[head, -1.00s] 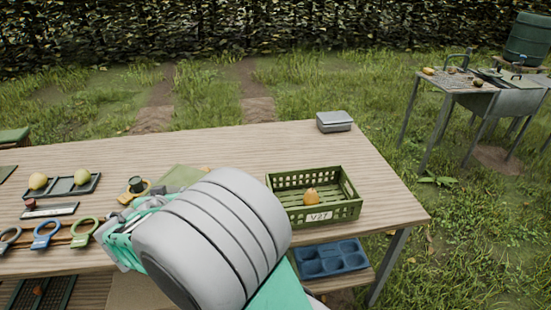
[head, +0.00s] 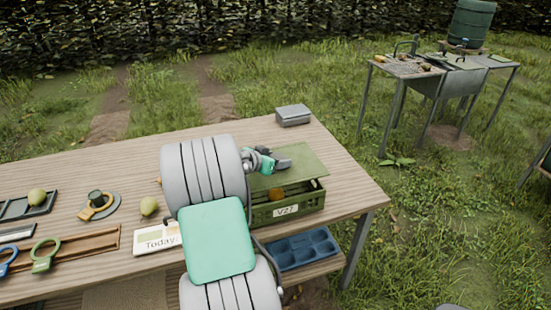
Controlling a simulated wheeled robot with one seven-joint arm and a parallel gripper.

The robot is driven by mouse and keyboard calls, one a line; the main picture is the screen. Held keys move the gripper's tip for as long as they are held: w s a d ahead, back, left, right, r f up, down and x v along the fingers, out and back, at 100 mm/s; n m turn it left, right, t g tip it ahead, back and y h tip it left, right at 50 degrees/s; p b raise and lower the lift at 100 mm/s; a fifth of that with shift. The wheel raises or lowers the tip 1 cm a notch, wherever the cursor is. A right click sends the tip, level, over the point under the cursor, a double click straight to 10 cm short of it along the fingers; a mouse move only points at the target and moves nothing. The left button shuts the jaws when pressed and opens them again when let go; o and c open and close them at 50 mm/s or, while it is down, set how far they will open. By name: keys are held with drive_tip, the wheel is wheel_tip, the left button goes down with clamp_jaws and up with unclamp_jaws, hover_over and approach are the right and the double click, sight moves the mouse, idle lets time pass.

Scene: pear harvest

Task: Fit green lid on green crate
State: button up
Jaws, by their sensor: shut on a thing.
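The green crate (head: 312,202), labelled V27, stands on the table near its right end. An orange-brown fruit (head: 277,193) shows inside it, through the open front part. My gripper (head: 284,164) is shut on the flat green lid (head: 308,163) and holds it over the back of the crate. The lid hides the crate's back rim, so I cannot tell whether the two touch. My arm hides the crate's left end and part of the lid.
A grey box (head: 293,116) stands behind the crate at the table's back edge. A blue tray (head: 302,248) sits on a lower shelf in front. A pear (head: 149,206) and a "Today" card (head: 158,239) lie left of my arm.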

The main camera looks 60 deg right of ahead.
sight(262, 177)
drive_tip(key=shift+f+b, duration=1)
drive_tip(key=shift+f, duration=1.6)
drive_tip(key=shift+a+b, duration=0.1)
drive_tip(key=shift+b, duration=0.6)
drive_tip(key=shift+f+b, duration=0.6)
drive_tip(key=shift+b, duration=0.05)
drive_tip(key=o, duration=1.2)
drive_tip(key=shift+o, duration=0.2)
drive_tip(key=shift+w+a, duration=0.1)
drive_tip(key=shift+p+v, duration=0.75)
drive_tip(key=shift+v, duration=4.7)
